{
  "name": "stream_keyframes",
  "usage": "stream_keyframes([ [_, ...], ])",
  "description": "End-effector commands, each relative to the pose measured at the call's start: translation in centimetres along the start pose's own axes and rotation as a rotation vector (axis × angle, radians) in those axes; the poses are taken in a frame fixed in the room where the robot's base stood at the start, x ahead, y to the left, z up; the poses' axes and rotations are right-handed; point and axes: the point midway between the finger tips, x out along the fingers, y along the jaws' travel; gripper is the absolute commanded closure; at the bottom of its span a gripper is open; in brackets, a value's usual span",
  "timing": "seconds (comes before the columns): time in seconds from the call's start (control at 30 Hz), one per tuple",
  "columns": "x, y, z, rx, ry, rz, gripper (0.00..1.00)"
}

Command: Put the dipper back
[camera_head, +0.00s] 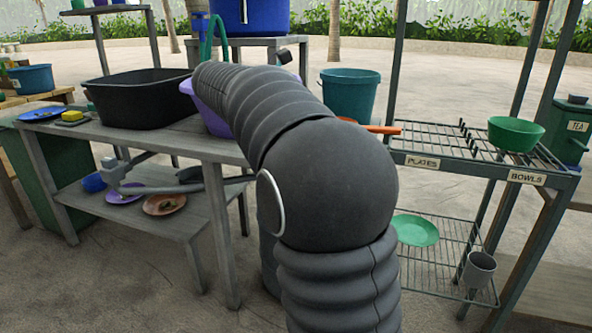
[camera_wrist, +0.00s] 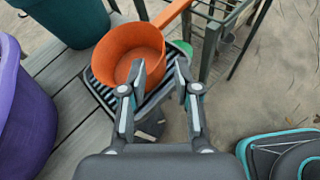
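The orange dipper (camera_wrist: 118,50) is a round pot with a straight handle (camera_wrist: 172,10). It stands upright on a dark ribbed surface (camera_wrist: 98,90) at the table's end. In the head view only its orange handle (camera_head: 386,130) shows beside the rack; my arm hides the rest. My gripper (camera_wrist: 160,73) is open above the dipper's near right side. One finger is over the bowl's opening and the other is outside the rim. Whether either finger touches the wall I cannot tell. The head view does not show my gripper.
A teal bucket (camera_head: 348,96) stands behind the dipper, a purple tub (camera_wrist: 22,115) to its left. The wire rack (camera_head: 425,142) is on the right, with a green bowl (camera_head: 515,132) on top and a green plate (camera_head: 414,230) below. A black tub (camera_head: 143,98) sits on the table.

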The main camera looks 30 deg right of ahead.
Motion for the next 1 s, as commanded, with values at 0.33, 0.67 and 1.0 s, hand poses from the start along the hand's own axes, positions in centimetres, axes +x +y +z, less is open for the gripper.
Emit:
stream_keyframes([
  [0.33, -0.8, -3.3, -1.8, 0.141, 0.135, 0.028, 0.69],
  [0.67, -5.1, -15.0, -10.8, 0.676, 0.623, -0.043, 0.69],
  [1.0, -10.5, -26.6, -20.9, 1.247, 1.065, -0.404, 0.69],
])
